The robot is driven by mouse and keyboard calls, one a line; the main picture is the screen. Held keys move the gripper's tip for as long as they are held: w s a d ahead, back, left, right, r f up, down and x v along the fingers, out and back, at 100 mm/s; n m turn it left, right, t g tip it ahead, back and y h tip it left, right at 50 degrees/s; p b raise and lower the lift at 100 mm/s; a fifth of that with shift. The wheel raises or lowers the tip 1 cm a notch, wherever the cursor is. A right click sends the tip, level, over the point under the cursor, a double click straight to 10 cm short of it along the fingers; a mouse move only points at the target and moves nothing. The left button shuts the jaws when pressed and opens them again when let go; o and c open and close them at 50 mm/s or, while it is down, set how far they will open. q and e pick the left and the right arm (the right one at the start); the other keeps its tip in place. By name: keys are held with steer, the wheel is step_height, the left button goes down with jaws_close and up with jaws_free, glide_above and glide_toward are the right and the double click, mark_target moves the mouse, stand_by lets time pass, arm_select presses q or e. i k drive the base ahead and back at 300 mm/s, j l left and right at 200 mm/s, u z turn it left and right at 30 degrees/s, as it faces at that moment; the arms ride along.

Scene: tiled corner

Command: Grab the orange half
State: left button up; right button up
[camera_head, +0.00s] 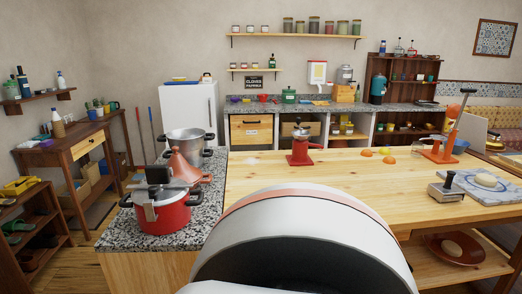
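Small citrus pieces lie together on the wooden table (290,185), right of its middle, towards the back. One is an orange piece (389,160), which looks like the orange half, though its cut face is too small to make out. Close behind and to its left are a yellow-orange piece (367,153) and a yellow piece (384,151). Neither of my grippers is in view, and nothing touches the citrus pieces. A large white rounded part of my own body hides the near middle of the table.
An orange lever press (440,152) stands right of the citrus. A red grinder (300,150) stands to their left. A metal press (446,190) and a board with dough (487,181) are at the right. A red pot (162,217) stands on the granite counter at left.

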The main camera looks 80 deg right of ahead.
mark_target(387, 159)
steer(key=z, duration=3.55)
steer(key=l+z, duration=0.1)
steer(key=l, duration=0.35)
steer(key=i+l+z, duration=0.1)
steer(key=l, duration=0.3)
steer(key=i+l+z, duration=0.15)
steer(key=l, duration=0.25)
steer(key=i+l+z, duration=0.1)
steer(key=l, duration=0.35)
